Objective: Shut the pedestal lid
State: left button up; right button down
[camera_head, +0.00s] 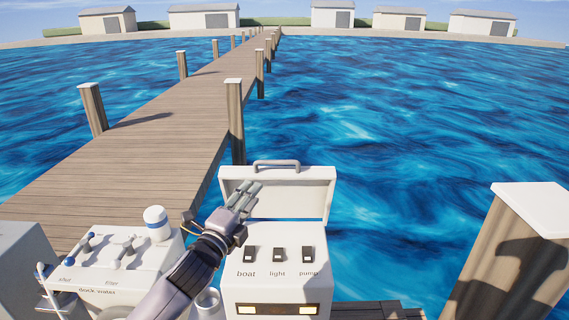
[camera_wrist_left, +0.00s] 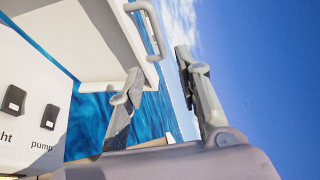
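The white pedestal (camera_head: 275,270) stands at bottom centre in the head view, with boat, light and pump switches on its sloped face. Its lid (camera_head: 290,200) stands open and upright at the back edge, with a grey handle (camera_head: 276,164) on its top. In the left wrist view the lid (camera_wrist_left: 95,40) and handle (camera_wrist_left: 152,36) show at upper left. My left gripper (camera_head: 246,193) is in front of the lid's left part in the head view. In the wrist view its fingers (camera_wrist_left: 158,70) are spread with nothing between them. My right gripper is not visible.
A white dock water box (camera_head: 110,280) with valves and a white-capped cylinder (camera_head: 156,222) stands left of the pedestal. A wooden post (camera_head: 505,260) with a white top is at right. The dock (camera_head: 130,160) runs back at left; open water lies behind the lid.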

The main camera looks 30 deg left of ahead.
aim_at(276, 164)
pick_arm(q)
jog(key=w+a+p, duration=0.1)
jog(key=w, duration=0.4)
jog(key=w+a+r+p, duration=0.1)
jog(key=w, duration=0.4)
jog(key=w+p, duration=0.2)
jog(key=w, duration=0.4)
jog(key=shift+a+r, duration=0.2)
jog(key=shift+a, duration=0.2)
jog(key=shift+c, duration=0.2)
jog(key=c, duration=0.5)
grip_shut()
